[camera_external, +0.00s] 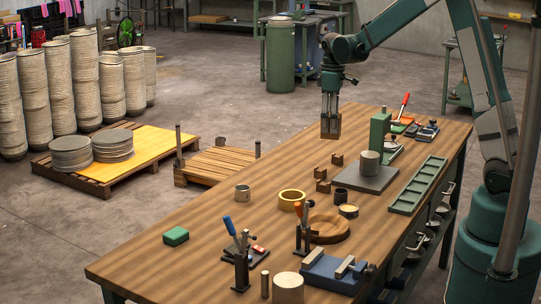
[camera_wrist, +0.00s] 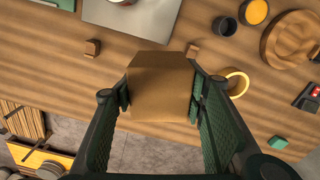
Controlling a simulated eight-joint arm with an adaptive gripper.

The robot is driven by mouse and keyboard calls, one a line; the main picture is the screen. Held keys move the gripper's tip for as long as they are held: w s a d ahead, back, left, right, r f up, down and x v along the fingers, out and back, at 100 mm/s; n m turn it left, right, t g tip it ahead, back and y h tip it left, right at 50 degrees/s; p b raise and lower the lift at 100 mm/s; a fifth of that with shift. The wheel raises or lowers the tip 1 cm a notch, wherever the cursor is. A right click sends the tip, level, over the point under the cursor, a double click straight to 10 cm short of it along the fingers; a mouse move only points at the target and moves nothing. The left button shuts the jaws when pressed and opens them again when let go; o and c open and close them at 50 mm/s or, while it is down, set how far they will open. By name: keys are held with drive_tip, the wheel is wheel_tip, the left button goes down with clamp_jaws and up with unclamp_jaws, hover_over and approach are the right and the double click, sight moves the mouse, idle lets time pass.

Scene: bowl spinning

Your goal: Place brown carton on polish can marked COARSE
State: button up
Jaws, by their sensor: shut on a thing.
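The brown carton (camera_external: 331,127) hangs from my gripper (camera_external: 330,98) above the far part of the workbench in the external view. In the wrist view the carton (camera_wrist: 160,88) sits between both fingers (camera_wrist: 160,100), which press on its sides. A grey cylinder (camera_external: 369,163) stands on a dark plate, and a larger pale cylinder (camera_external: 288,288) is at the near edge. I cannot read COARSE on any of them. The carton and fingers hide part of the bench in the wrist view.
A yellow ring (camera_external: 292,200), small brown blocks (camera_external: 322,174), a dark cup (camera_external: 340,196), an open tin (camera_external: 349,210) and a wooden ring (camera_external: 325,229) crowd the middle. A green press (camera_external: 380,135) stands near the carton. Bare wood surrounds the green block (camera_external: 176,236).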

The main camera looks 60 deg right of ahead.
drive_tip(key=s+d+r+m, duration=0.1)
drive_tip(key=s+d+m, duration=0.2)
drive_tip(key=s+d, duration=0.8)
drive_tip(key=shift+s+d+r, duration=0.2)
drive_tip(key=shift+s+d, duration=0.2)
drive_tip(key=shift+d, duration=0.35)
approach(370, 154)
drive_tip(key=shift+p, duration=0.3)
drive_tip(key=shift+f, duration=0.1)
drive_tip(key=shift+f, duration=2)
drive_tip(key=shift+f, duration=0.15)
drive_tip(key=o, duration=0.9)
drive_tip(key=shift+o, duration=0.2)
drive_tip(key=shift+r, duration=0.2)
